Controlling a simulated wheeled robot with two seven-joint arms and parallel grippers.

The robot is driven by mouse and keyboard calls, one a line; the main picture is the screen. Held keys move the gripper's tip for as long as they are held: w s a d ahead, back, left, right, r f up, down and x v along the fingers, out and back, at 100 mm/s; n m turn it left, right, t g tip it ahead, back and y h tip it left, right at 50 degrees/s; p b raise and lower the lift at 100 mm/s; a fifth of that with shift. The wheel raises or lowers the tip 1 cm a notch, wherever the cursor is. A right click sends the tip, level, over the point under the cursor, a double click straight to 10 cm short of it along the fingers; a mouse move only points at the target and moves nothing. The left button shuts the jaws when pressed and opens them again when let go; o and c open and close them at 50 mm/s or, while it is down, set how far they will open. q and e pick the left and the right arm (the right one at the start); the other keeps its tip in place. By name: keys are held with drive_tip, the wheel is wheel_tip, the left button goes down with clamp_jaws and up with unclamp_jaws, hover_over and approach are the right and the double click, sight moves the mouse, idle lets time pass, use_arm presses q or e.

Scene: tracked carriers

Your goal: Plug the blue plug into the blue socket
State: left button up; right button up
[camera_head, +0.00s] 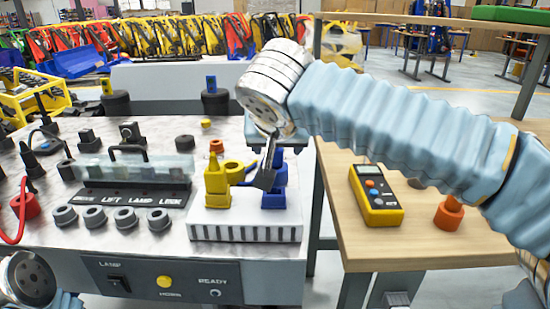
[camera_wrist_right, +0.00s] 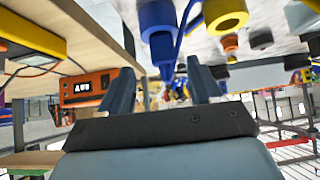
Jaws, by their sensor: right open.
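The blue plug (camera_head: 274,188) stands upright on a white ribbed block (camera_head: 246,233), right of a yellow plug (camera_head: 217,188). My right gripper (camera_head: 267,172) is open and reaches down at the blue plug, partly covering it. In the right wrist view the open fingers (camera_wrist_right: 160,88) point at a blue body (camera_wrist_right: 162,50), which looks like the plug; contact cannot be told. A blue ring (camera_wrist_right: 158,15) shows beyond it, possibly the blue socket. I cannot make out the blue socket in the head view. Of my left arm only the end link shows at the lower left.
A yellow ring (camera_head: 234,173) sits by the yellow plug. Several grey rings, a handled clear cover (camera_head: 128,162) and a red cable (camera_head: 22,208) occupy the panel's left. A yellow meter (camera_head: 376,196) and an orange part (camera_head: 449,212) rest on the wooden table (camera_head: 400,240).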

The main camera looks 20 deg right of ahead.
sight(275, 151)
drive_tip(key=x, duration=0.5)
drive_tip(key=shift+w+a+f, duration=0.1)
drive_tip(key=shift+w, duration=0.25)
drive_tip(key=c, duration=1)
drive_tip(key=shift+c, duration=0.2)
drive_tip(key=shift+r, duration=0.4)
wheel_tip(275, 151, up, 2)
drive_tip(key=shift+r+p, duration=0.15)
drive_tip(key=shift+p, duration=0.3)
drive_tip(key=s+f+v, duration=0.2)
drive_tip(key=v, duration=1.5)
drive_tip(key=shift+p, duration=0.45)
